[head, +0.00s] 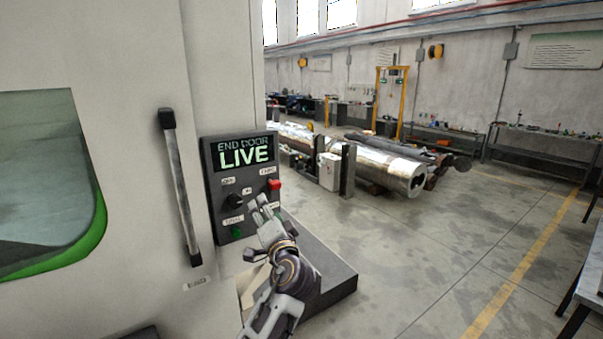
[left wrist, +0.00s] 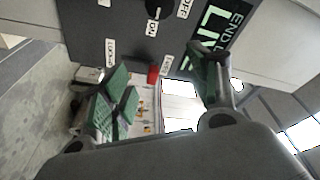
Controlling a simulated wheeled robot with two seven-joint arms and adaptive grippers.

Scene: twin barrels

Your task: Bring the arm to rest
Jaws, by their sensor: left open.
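My left gripper (head: 264,208) is raised in front of the lower right part of a dark control panel (head: 213,168). It is open, and its green-padded fingers stand apart and empty in the left wrist view (left wrist: 162,88). The panel carries a lit display (head: 245,152) reading "END DOOR LIVE", a black knob (head: 234,201), a red control (head: 274,184) and a green button (head: 236,232). The knob (left wrist: 153,9) and the red control (left wrist: 152,75) also show in the left wrist view. Whether the fingers touch the panel I cannot tell. My right gripper is out of view.
A pale machine with a vertical door handle (head: 181,186) and a green-edged window (head: 95,235) fills the left. A dark low block (head: 332,283) stands beneath the gripper. Large metal cylinders (head: 395,172) lie further back.

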